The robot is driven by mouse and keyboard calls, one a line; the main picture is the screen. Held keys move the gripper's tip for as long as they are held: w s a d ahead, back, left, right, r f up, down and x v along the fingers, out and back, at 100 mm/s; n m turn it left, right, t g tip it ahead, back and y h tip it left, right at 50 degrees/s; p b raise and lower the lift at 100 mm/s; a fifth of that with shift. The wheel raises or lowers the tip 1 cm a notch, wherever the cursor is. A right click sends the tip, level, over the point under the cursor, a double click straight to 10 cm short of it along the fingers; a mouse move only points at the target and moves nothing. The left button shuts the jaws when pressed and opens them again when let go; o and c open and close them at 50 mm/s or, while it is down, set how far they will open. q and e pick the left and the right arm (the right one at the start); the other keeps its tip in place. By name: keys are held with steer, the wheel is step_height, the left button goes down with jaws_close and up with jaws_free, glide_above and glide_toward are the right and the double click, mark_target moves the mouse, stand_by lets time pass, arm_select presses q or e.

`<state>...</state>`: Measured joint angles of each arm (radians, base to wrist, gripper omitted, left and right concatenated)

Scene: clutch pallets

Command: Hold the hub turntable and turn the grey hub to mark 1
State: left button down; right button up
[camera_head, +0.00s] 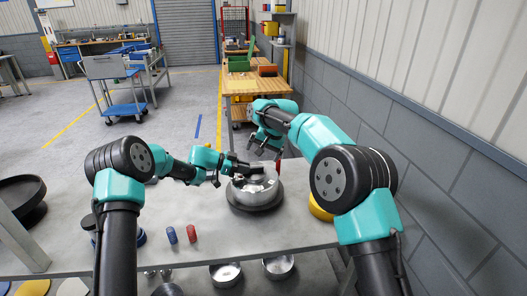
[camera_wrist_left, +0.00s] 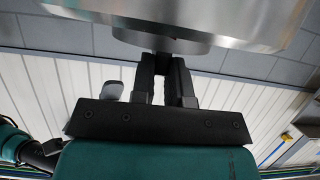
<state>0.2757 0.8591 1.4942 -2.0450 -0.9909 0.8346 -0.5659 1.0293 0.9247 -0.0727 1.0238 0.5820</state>
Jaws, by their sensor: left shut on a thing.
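The grey hub (camera_head: 262,184) is a shiny metal drum with a raised middle. It sits on the dark round turntable (camera_head: 254,208) on the grey table, and its metal face (camera_wrist_left: 250,25) fills the top of the left wrist view. My left gripper (camera_head: 257,168) reaches in from the left over the hub's top. In the left wrist view its fingers (camera_wrist_left: 164,62) are shut at the hub's raised middle; the contact is partly hidden. My right gripper (camera_head: 267,151) hangs behind and above the hub, apart from it, with fingers spread. I cannot make out mark 1.
A yellow round part (camera_head: 319,209) lies at right, partly behind my right arm. Dark round parts (camera_head: 22,192) are at far left. The front middle of the table is clear.

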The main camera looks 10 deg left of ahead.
mark_target(251, 174)
steer(key=n, duration=1.7)
steer(key=x, duration=1.2)
steer(key=c, duration=1.2)
steer(key=o, duration=1.2)
